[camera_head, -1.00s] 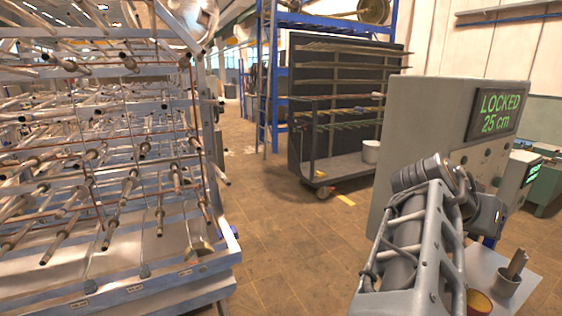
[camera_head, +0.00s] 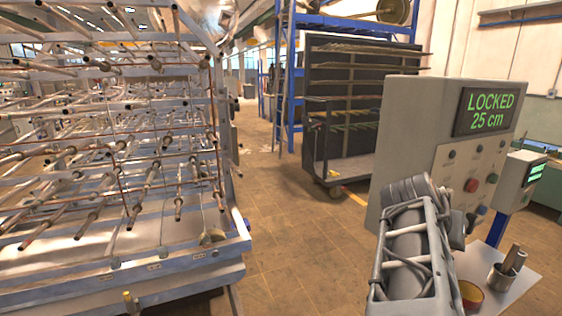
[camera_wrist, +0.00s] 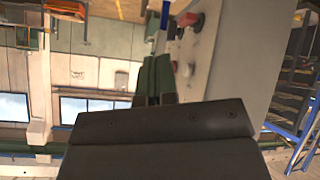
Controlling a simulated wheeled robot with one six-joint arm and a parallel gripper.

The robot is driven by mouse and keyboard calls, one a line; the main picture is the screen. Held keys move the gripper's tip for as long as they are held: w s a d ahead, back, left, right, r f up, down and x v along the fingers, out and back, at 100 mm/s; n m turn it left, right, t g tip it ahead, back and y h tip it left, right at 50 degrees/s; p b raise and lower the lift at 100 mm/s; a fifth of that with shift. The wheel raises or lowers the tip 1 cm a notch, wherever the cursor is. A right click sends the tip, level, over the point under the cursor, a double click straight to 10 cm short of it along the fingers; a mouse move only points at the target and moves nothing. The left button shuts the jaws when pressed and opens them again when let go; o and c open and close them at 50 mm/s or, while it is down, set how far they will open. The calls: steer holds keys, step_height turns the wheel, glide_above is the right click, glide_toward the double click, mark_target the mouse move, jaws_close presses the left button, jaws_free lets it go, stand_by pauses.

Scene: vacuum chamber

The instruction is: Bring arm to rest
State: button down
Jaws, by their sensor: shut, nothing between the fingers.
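My arm (camera_head: 412,245) shows in the head view at the lower right, raised and folded in front of a grey control cabinet (camera_head: 415,130). Its upper end hides part of the cabinet's lower face. My gripper is hidden in the head view. In the wrist view my gripper (camera_wrist: 160,143) fills the lower middle as dark blocks lying close together, shut and empty. The cabinet's face with a red button (camera_wrist: 190,20) shows beyond it.
The cabinet's screen (camera_head: 486,112) reads "LOCKED 25 cm". A small table (camera_head: 525,285) holds a metal cup (camera_head: 501,277) and a yellowish cup (camera_head: 470,296). A large tube rack (camera_head: 120,170) stands left. Brown floor (camera_head: 285,245) is clear between. A wheeled dark rack (camera_head: 340,110) stands behind.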

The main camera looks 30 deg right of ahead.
steer(key=w+a+f+n+t+y, duration=0.4)
steer(key=w+a+f+n+y, duration=0.3)
steer(key=w+a+f, duration=0.65)
steer(key=s+a+f+n+y, duration=0.1)
steer(key=a+f+n, duration=0.1)
steer(key=a, duration=0.6)
steer(key=a+f+n+y, duration=0.2)
steer(key=a+n, duration=0.3)
steer(key=a, duration=0.4)
steer(key=shift+s+f, duration=0.4)
steer(key=shift+f, duration=0.2)
